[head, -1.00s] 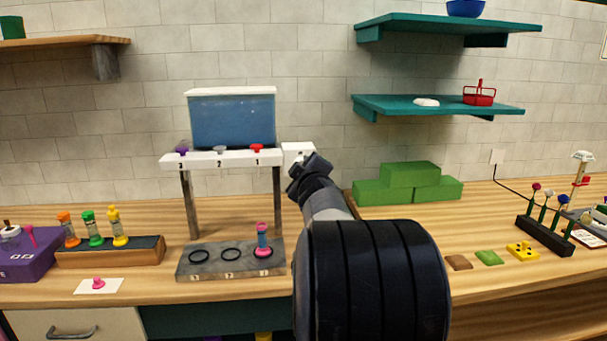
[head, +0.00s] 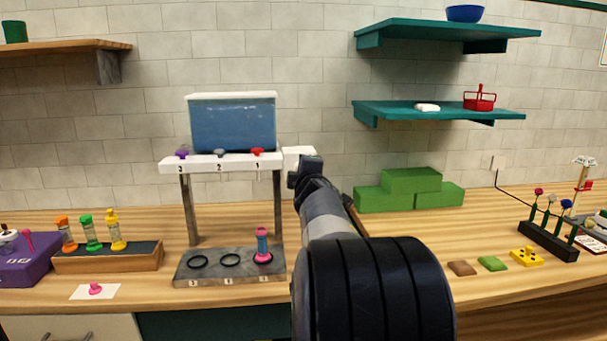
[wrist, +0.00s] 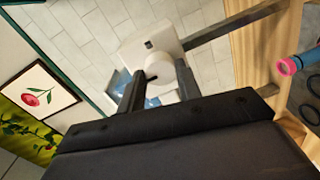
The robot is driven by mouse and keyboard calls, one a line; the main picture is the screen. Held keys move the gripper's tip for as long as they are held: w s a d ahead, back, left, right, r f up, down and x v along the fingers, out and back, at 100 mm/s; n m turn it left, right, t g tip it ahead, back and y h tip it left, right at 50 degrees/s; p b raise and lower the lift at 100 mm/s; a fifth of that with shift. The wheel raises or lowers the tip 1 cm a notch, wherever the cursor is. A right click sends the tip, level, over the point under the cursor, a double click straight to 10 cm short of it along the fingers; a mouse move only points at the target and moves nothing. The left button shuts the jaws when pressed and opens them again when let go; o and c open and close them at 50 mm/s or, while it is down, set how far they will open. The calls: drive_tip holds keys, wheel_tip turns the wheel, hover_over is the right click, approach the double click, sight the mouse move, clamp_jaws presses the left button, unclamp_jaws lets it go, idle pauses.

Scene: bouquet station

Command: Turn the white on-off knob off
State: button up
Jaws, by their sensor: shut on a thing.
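The white knob (wrist: 160,67) shows in the wrist view as a short round white cylinder with a dark mark on its left side. It sits on a white box (wrist: 158,40) with a small dark square on its face. My gripper (wrist: 158,78) has one dark finger on each side of the knob and is shut on it. In the head view my gripper (head: 307,166) is in front of the white box (head: 294,152), at the right end of the white dispenser rail (head: 219,162). There the knob is hidden behind my gripper.
A blue-filled tank (head: 232,122) stands on the rail, above a grey base (head: 213,276) with black rings and a pink-and-blue vial (head: 263,245). Green blocks (head: 410,190) are at the right. Above them are teal shelves (head: 440,112).

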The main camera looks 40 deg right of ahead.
drive_tip(key=o, duration=1)
drive_tip(key=shift+p+v, duration=0.7)
drive_tip(key=shift+v, duration=4.7)
drive_tip(key=b+x, duration=0.1)
drive_tip(key=x, duration=1)
